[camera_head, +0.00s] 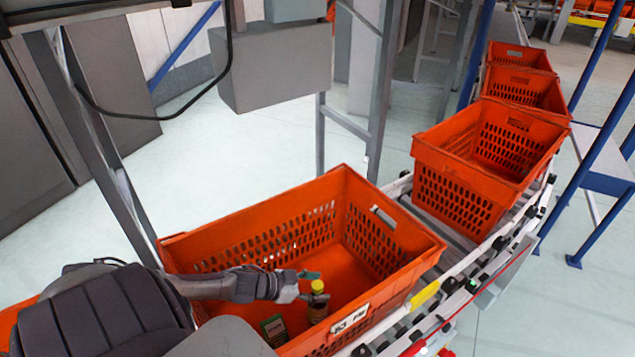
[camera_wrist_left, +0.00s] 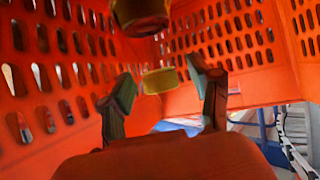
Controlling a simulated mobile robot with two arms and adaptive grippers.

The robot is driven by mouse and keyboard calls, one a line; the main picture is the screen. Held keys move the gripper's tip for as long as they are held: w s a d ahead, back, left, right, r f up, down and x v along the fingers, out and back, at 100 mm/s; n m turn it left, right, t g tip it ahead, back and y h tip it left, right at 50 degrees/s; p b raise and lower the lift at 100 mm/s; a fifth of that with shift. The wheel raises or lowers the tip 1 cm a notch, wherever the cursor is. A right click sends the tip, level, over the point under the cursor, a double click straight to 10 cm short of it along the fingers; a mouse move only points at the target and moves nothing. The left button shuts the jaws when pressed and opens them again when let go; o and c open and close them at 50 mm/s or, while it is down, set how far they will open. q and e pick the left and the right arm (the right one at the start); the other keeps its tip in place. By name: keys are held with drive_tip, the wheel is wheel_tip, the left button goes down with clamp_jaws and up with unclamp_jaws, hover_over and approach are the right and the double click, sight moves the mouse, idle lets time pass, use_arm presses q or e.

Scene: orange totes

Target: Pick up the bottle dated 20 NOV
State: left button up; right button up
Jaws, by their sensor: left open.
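A dark, rounded object (camera_wrist_left: 140,14) shows at the top of that view, cut off by the edge.
The tote's walls are close around my left gripper. Several more orange totes (camera_head: 487,150) stand behind it along the conveyor (camera_head: 440,310). Most of the tote's floor is bare.

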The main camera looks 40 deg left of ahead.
use_arm(q)
drive_tip(key=shift+w, duration=0.15)
clamp_jaws()
idle(0.5)
